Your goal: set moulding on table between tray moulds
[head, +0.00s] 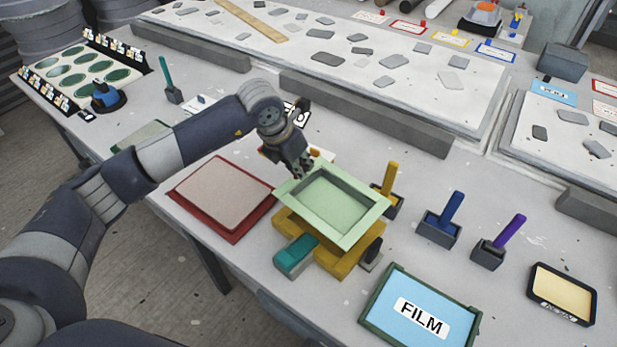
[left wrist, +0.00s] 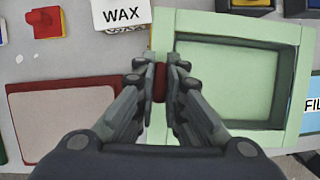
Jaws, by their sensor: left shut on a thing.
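The pale green moulding (head: 369,228), a square frame-shaped tray with a sunken middle, sits above a gold-yellow support (head: 330,262) at the table's near side. I cannot tell if it touches the support. My left gripper (head: 304,168) is at its far left corner in the head view. In the left wrist view my left gripper (left wrist: 160,80) is shut at the left rim of the moulding (left wrist: 235,25), with a small red piece between the fingers. A red tray mould (head: 235,232) with a pinkish top lies to its left. My right gripper is not in view.
A blue FILM tray (head: 375,318) lies to the near right. Tools with yellow, blue (head: 440,220) and purple (head: 500,245) handles stand to the right. A white WAX box (left wrist: 120,12) lies beyond. A long grey ledge (head: 365,112) borders the back.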

